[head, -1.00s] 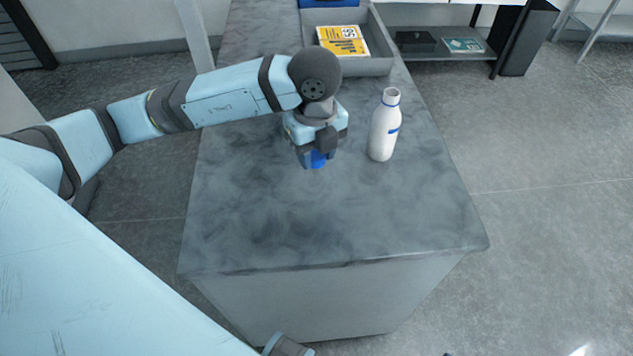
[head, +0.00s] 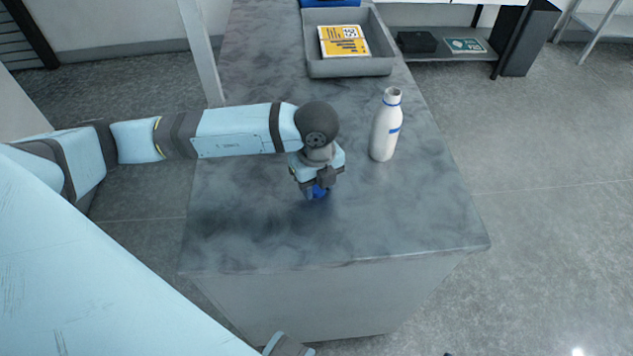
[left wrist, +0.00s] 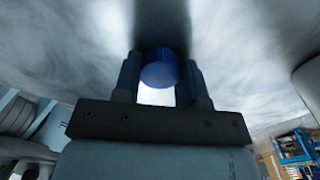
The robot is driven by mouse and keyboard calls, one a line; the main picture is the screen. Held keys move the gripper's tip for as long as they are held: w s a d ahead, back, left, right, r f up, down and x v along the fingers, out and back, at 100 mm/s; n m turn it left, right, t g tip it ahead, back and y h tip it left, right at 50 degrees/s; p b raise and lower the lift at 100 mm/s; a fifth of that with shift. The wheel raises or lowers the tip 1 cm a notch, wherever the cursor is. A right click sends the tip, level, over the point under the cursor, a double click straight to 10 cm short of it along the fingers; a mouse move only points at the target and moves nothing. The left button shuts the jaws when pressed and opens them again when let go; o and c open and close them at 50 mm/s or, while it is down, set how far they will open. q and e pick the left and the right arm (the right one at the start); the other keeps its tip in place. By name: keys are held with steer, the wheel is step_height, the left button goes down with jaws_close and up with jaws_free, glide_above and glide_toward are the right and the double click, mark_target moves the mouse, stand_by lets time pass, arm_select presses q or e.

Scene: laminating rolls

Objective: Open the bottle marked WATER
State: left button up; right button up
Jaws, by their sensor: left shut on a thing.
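A white bottle (head: 386,127) with a blue band stands upright on the grey table in the head view. Its pale neck is bare, with a thin blue ring just below the mouth and no cap on it. No writing is legible on it from here. My left gripper (head: 319,190) is to the left of the bottle and nearer the table's front, apart from it. It points down and is shut on a blue cap (left wrist: 160,72), which shows between the two fingers in the left wrist view.
A grey tray (head: 352,68) holding a yellow-and-white booklet (head: 343,41) is at the back of the table (head: 400,215). The front part of the tabletop is clear. A low shelf with small items stands on the floor behind, at the right.

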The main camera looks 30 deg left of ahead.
arm_select(q)
steer(key=o, duration=1)
steer(key=shift+f, duration=0.1)
step_height(320, 180, up, 12)
steer(key=shift+r, duration=0.15)
